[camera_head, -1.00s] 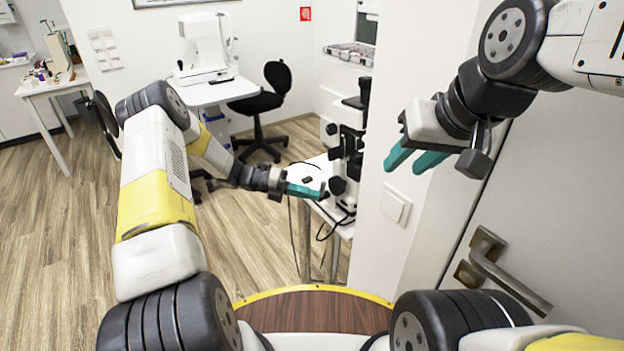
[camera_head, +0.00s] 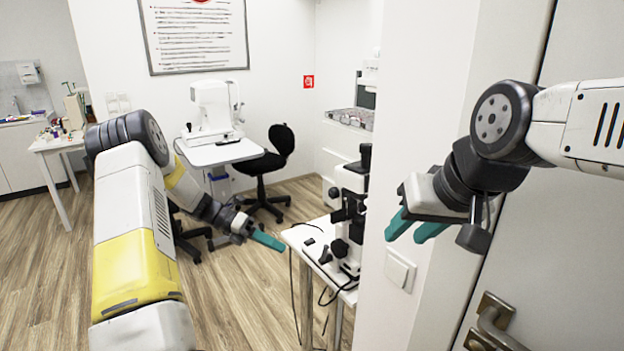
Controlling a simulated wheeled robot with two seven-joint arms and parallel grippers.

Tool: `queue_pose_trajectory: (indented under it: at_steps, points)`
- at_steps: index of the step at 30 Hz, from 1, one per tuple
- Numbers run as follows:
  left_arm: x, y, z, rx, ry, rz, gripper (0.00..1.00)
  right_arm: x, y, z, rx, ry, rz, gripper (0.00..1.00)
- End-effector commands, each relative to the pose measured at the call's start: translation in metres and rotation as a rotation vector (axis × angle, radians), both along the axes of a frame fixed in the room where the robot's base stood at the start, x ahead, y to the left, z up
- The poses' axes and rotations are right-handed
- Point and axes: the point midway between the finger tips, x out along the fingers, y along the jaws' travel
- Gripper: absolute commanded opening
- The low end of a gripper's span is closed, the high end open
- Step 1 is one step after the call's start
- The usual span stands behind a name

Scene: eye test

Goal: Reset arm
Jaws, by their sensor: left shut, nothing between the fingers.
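My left gripper (camera_head: 268,241) has teal fingers pressed together with nothing between them. Its yellow and white arm reaches in from the left, and the fingertips are in front of the left edge of a small white table (camera_head: 296,236). My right gripper (camera_head: 408,236) hangs at the right, its two teal fingers apart and empty. It is in front of the white wall and above a light switch (camera_head: 399,270). I cannot tell the exact gap between the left fingers and the table.
A black and white eye instrument (camera_head: 345,225) stands on the small table, cables hanging below. Behind are a white device (camera_head: 212,108) on a stand and a black chair (camera_head: 268,165). A door handle (camera_head: 490,325) is at lower right. Wooden floor (camera_head: 50,280) is clear at left.

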Motion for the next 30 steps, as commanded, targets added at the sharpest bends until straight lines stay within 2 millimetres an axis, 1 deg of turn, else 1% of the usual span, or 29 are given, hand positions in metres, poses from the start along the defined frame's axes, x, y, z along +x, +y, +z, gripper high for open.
queue_pose_trajectory:
  at_steps: [1, 3, 8, 9, 14, 15, 18, 24, 27, 30]
  points:
    - [-0.008, -0.003, 0.024, 0.050, -0.107, -0.064, 0.00, 0.000, 0.000, 0.000, 0.000, 0.000, 0.000, 0.37]
    - [-0.020, -0.006, 0.047, 0.112, -0.248, -0.157, 0.00, 0.000, 0.000, 0.000, 0.000, 0.000, 0.000, 0.37]
    - [-0.053, -0.010, 0.096, 0.240, -0.565, -0.387, 0.00, 0.000, 0.000, 0.000, 0.000, 0.000, 0.000, 0.37]
    - [-0.062, -0.010, 0.108, 0.270, -0.642, -0.447, 0.00, 0.000, 0.000, 0.000, 0.000, 0.000, 0.000, 0.37]
    - [-0.100, -0.009, 0.149, 0.384, -0.942, -0.704, 0.00, 0.000, 0.000, 0.000, 0.000, 0.000, 0.000, 0.37]
    - [-0.110, -0.008, 0.158, 0.410, -1.015, -0.771, 0.00, 0.000, 0.000, 0.000, 0.000, 0.000, 0.000, 0.37]
    - [-0.136, -0.006, 0.179, 0.475, -1.191, -0.945, 0.00, 0.000, 0.000, 0.000, 0.000, 0.000, 0.000, 0.37]
    - [-0.187, 0.003, 0.210, 0.600, -1.519, -1.315, 0.00, 0.000, 0.000, 0.000, 0.000, 0.000, 0.000, 0.37]
    - [-0.211, 0.008, 0.220, 0.662, -1.661, -1.507, 0.00, 0.000, 0.000, 0.000, 0.000, 0.000, 0.000, 0.37]
    - [-0.231, 0.013, 0.227, 0.716, -1.776, -1.684, 0.00, 0.000, 0.000, 0.000, 0.000, 0.000, 0.000, 0.37]
